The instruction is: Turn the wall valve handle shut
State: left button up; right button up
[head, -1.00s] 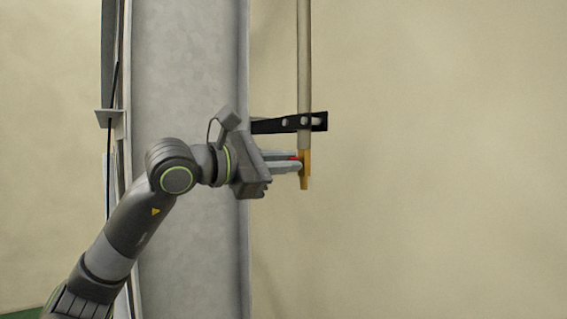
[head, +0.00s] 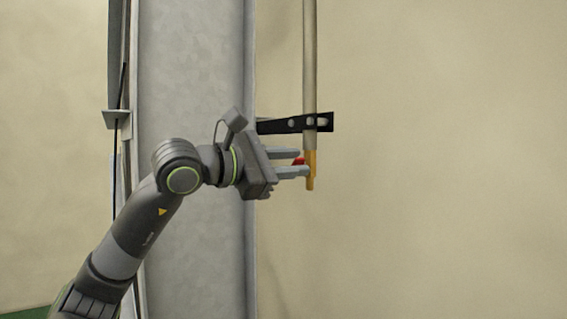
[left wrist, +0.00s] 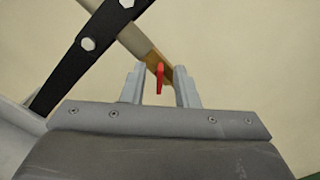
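The brass valve body (head: 311,170) sits at the lower end of a vertical pipe (head: 309,60). Its small red handle (head: 298,161) sticks out to the left of the body, partly hidden by a finger. My left gripper (head: 303,163) comes in from the left with its fingertips at the valve. In the left wrist view the red handle (left wrist: 159,78) stands between the two open fingers, with a gap on each side. The brass body (left wrist: 158,66) shows just beyond the fingertips. My right gripper is not in view.
A black slotted bracket (head: 290,124) holds the pipe just above my gripper; it also crosses the upper left of the left wrist view (left wrist: 88,44). A wide grey column (head: 190,80) stands behind my arm. The wall to the right is bare.

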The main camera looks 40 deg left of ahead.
pick_arm(q)
jog(key=shift+s+a+f+b, duration=0.1)
jog(key=shift+s+a+b, duration=0.05)
jog(key=shift+s+b, duration=0.15)
jog(key=b+v, duration=1.2)
jog(key=v, duration=0.4)
jog(key=shift+s, duration=0.4)
